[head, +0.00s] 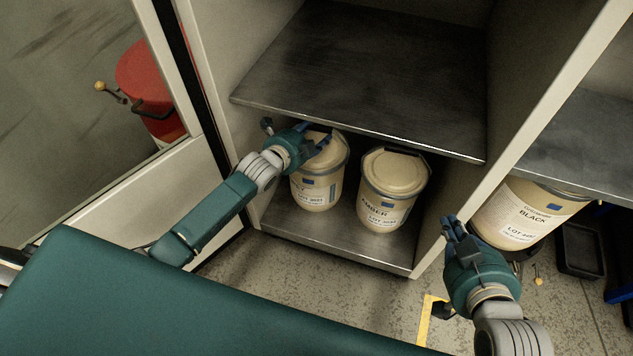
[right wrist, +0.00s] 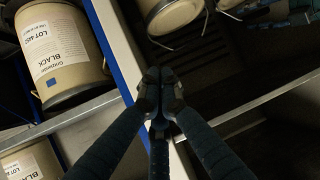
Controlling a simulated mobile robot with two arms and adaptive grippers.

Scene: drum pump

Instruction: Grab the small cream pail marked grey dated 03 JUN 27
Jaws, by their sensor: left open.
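Two small cream pails stand side by side on the lower shelf of the open cabinet. The left pail (head: 318,190) has a label partly covered by my left arm; its colour word and date cannot be read. The right pail (head: 393,190) reads AMBER, with its date too small to read. My left gripper (head: 297,132) is open at the left pail's upper left, one finger over its lid and another out to the left. I cannot tell if it touches. My right gripper (head: 453,228) is in front of the cabinet's right post; its fingertips meet in the right wrist view (right wrist: 160,88), with nothing visible between them.
A metal shelf (head: 370,75) lies close above the pails. A larger BLACK container (head: 525,212) stands right of the post and also shows in the right wrist view (right wrist: 62,55). A red drum (head: 150,80) is at the far left, and a dark tray (head: 580,250) at the right.

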